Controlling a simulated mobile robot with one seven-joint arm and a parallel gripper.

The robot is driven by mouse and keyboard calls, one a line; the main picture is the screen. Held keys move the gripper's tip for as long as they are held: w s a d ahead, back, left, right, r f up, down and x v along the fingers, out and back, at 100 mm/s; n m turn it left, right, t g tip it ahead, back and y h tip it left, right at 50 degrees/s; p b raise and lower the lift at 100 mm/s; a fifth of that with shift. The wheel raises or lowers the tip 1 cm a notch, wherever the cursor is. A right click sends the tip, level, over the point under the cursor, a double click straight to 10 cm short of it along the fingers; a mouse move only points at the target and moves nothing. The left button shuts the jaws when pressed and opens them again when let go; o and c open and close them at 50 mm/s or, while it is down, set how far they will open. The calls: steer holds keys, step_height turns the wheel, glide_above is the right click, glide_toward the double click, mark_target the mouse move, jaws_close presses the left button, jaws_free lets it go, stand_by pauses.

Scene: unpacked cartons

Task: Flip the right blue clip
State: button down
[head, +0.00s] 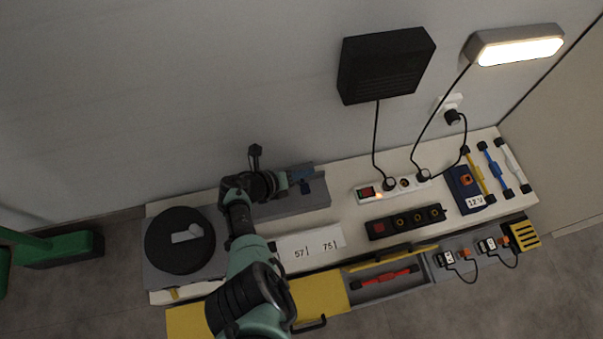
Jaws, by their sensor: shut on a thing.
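A small blue clip (302,174) sits at the right part of a long grey fixture (310,200) at the back of the white bench. My gripper (285,182) reaches in from the left, low over the fixture, with its tips at the blue clip. It looks shut on the clip, though the contact is small and dark. My wrist and arm cover the fixture's left part, so any other clip there is hidden.
A black turntable (180,240) stands at the left. A white panel marked 57 and 75 (312,244), a white power strip (400,187), a black socket strip (405,221) and an open drawer with a red tool (385,278) lie to the right. Cables hang behind.

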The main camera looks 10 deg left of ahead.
stand_by(0.5)
steer(key=c, duration=0.7)
jaws_free()
steer(key=p+v, duration=0.9)
steer(key=v, duration=0.4)
steer(key=shift+w+a+p, duration=0.1)
steer(key=shift+p, duration=0.25)
steer(key=shift+f, duration=0.1)
